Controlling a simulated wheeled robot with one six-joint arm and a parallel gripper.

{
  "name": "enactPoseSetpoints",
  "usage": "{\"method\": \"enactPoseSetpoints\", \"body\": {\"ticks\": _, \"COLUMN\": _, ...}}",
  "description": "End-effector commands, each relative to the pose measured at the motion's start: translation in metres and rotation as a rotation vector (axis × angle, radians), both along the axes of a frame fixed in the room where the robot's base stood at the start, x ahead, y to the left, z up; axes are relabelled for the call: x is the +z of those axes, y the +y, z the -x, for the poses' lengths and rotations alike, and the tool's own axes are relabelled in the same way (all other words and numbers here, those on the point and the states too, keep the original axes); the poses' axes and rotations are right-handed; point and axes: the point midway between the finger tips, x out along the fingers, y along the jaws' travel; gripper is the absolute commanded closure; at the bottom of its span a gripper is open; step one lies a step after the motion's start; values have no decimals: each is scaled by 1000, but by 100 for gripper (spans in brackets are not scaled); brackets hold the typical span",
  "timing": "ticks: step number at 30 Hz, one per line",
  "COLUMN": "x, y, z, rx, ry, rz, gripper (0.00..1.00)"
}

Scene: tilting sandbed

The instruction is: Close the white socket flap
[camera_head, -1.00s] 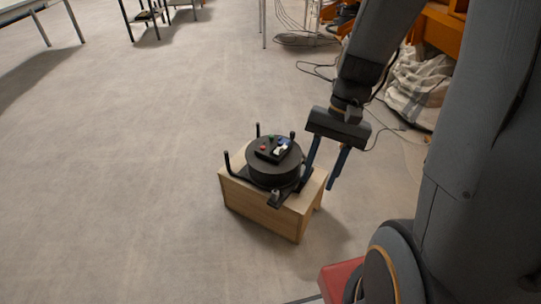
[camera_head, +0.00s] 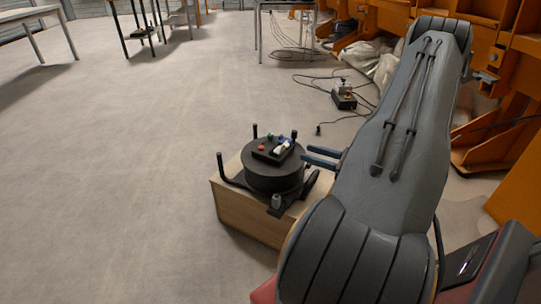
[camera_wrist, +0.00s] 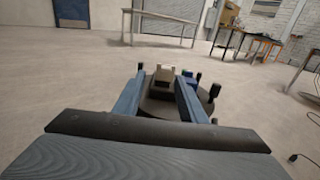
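The white socket flap (camera_head: 282,147) is on the dark top panel of a black cable reel (camera_head: 272,177), beside a blue and a red part. In the wrist view the flap (camera_wrist: 165,73) looks pale and appears raised between my fingers. Whether it touches anything there is unclear. My gripper (camera_head: 306,154) is just right of the reel in the head view, with its blue fingers pointing left toward the panel. In the wrist view my gripper (camera_wrist: 160,74) is open, with a gap between its fingers and nothing clearly held.
The reel's frame has upright black posts (camera_head: 220,160) around it and stands on a wooden box (camera_head: 240,217). A small device with cables (camera_head: 344,99) lies on the floor behind. Orange shelving (camera_head: 500,90) is at the right.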

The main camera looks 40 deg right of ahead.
Motion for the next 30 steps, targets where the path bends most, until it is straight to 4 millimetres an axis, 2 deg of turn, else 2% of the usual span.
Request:
{"method": "enactPoseSetpoints", "body": {"ticks": 2, "x": -9, "y": -13, "z": 4, "rx": -41, "ry": -15, "rz": -17, "gripper": 62}}
{"method": "enactPoseSetpoints", "body": {"ticks": 5, "x": -10, "y": -15, "z": 0, "rx": -55, "ry": -25, "rz": -23, "gripper": 62}}
{"method": "enactPoseSetpoints", "body": {"ticks": 15, "x": -10, "y": 6, "z": -48, "rx": -44, "ry": -23, "rz": -21, "gripper": 62}}
{"method": "enactPoseSetpoints", "body": {"ticks": 21, "x": -9, "y": 12, "z": -67, "rx": -47, "ry": -23, "rz": -21, "gripper": 62}}
{"method": "enactPoseSetpoints", "body": {"ticks": 30, "x": -9, "y": 12, "z": -70, "rx": -50, "ry": -23, "rz": -21, "gripper": 62}}
